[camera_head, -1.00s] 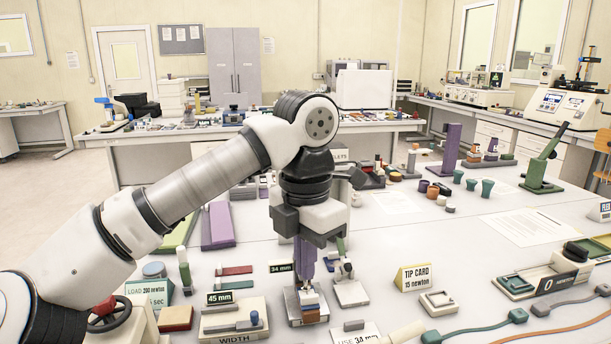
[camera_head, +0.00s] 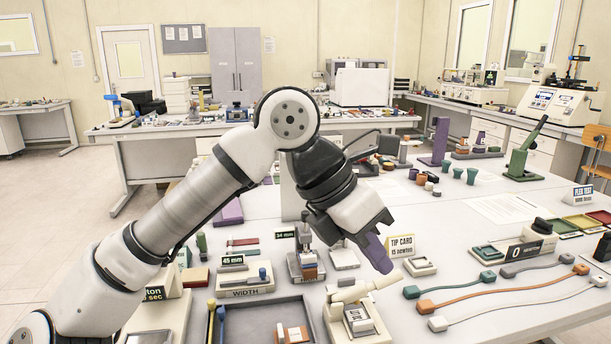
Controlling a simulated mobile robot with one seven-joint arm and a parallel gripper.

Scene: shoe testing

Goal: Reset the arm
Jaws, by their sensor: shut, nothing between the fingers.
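My gripper (camera_head: 376,254) hangs at the end of my arm above the table, right of the picture's middle. Its purple fingers are shut, with nothing between them. They point down and to the right, tilted away from upright. The fingertips are in front of part of the yellow tip card (camera_head: 402,244) in this view. How high they are above the table I cannot tell exactly.
The small 34 mm stand (camera_head: 305,265) and the width block (camera_head: 246,282) are to the left of my gripper. A white device (camera_head: 357,318) is below it. A dark tray (camera_head: 262,325) lies at the front. Green, orange and grey cables (camera_head: 520,290) lie at the right.

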